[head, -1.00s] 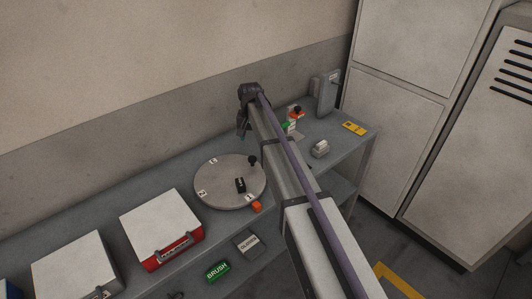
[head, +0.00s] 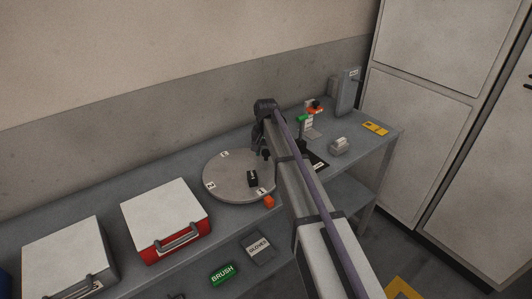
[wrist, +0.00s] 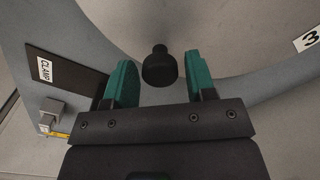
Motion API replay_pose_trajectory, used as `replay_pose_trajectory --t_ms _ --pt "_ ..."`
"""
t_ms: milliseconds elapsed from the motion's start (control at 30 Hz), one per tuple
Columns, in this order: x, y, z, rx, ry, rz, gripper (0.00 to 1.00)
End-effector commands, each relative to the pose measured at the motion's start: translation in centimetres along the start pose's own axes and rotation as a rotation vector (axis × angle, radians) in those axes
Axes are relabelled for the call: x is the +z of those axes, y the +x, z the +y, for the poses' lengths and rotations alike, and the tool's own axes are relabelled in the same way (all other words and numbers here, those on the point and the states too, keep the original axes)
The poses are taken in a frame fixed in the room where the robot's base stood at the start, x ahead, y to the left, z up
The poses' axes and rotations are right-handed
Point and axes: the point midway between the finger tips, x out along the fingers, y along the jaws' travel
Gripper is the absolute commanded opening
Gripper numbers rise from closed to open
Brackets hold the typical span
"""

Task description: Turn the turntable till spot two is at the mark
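The round grey turntable (head: 228,190) lies on the bench, with white number labels near its rim. The label 1 (head: 262,191) is beside the orange mark (head: 268,201) at the front right. Label 2 (head: 210,185) is at the left and label 3 (head: 224,154) at the back. Label 3 (wrist: 306,40) is at the right there.
A dark plate labelled CLAMP (wrist: 67,70) lies beside the turntable. Right of it are a small grey block (head: 340,146), a green-and-orange item (head: 309,117) and a yellow card (head: 375,128). A red case (head: 160,218) and a grey case (head: 64,260) stand left.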

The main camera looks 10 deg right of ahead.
Motion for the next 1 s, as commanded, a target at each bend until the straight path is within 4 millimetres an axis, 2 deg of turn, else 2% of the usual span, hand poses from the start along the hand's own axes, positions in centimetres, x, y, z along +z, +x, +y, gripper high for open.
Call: replay_pose_trajectory --t_ms 67,500,767,1000 --pt "0.0 0.0 0.0 0.0 0.0 0.0 0.43" --pt "0.0 0.0 0.0 0.0 0.0 0.0 0.01" --pt "0.0 0.0 -0.2 0.0 -0.006 0.0 0.0" --pt "0.3 0.0 -1.9 0.0 -0.059 0.0 0.0"
